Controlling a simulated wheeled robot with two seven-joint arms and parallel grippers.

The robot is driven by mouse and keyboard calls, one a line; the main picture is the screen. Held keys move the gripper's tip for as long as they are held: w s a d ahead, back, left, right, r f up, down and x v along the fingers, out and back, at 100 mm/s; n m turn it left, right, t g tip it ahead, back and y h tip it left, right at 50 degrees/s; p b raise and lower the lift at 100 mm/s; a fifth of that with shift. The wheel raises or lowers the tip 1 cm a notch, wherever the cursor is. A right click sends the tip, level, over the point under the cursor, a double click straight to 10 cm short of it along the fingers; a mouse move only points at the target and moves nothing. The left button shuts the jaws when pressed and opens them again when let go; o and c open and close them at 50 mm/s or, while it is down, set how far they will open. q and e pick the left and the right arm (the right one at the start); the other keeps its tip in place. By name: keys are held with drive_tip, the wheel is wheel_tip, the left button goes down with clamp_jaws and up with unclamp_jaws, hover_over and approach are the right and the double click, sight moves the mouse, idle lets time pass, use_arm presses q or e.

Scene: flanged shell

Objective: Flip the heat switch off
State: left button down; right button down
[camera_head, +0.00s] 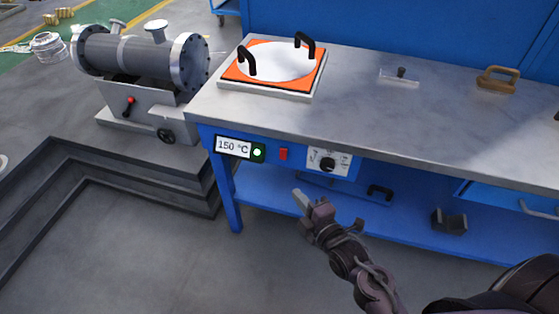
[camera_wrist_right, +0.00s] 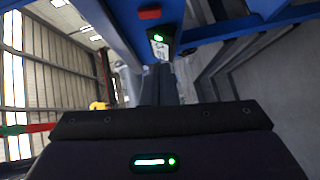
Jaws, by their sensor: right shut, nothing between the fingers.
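The red heat switch (camera_head: 283,154) sits on the blue front panel of the workbench, between a lit green-and-white lamp (camera_head: 257,152) and a dial plate with a black knob (camera_head: 328,164). The display (camera_head: 233,147) left of the lamp reads 150 °C. In the right wrist view the red switch (camera_wrist_right: 149,13) is at the top, with the lamp glowing green (camera_wrist_right: 158,38) below it. My right gripper (camera_head: 299,197) is shut and empty, in front of the bench and below the switch, apart from it. Its dark fingers also show in the wrist view (camera_wrist_right: 158,85). My left gripper is not in view.
A hot plate with an orange surround (camera_head: 232,73), a white disc and two black handles stands on the steel benchtop (camera_head: 370,115). A blue lower shelf (camera_head: 410,219) holds dark parts. A grey flanged shell (camera_head: 130,55) stands left. Floor before the bench is clear.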

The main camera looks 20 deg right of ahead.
drive_tip(key=shift+r, duration=0.25)
drive_tip(key=shift+w, duration=0.1)
approach(283, 154)
drive_tip(key=w+a+f, duration=0.1)
drive_tip(key=w+a, duration=0.3)
drive_tip(key=a, duration=0.1)
drive_tip(key=w+d, duration=0.1)
drive_tip(key=w+d+f, duration=0.1)
drive_tip(key=shift+w+d, duration=0.15)
drive_tip(key=shift+d, duration=0.15)
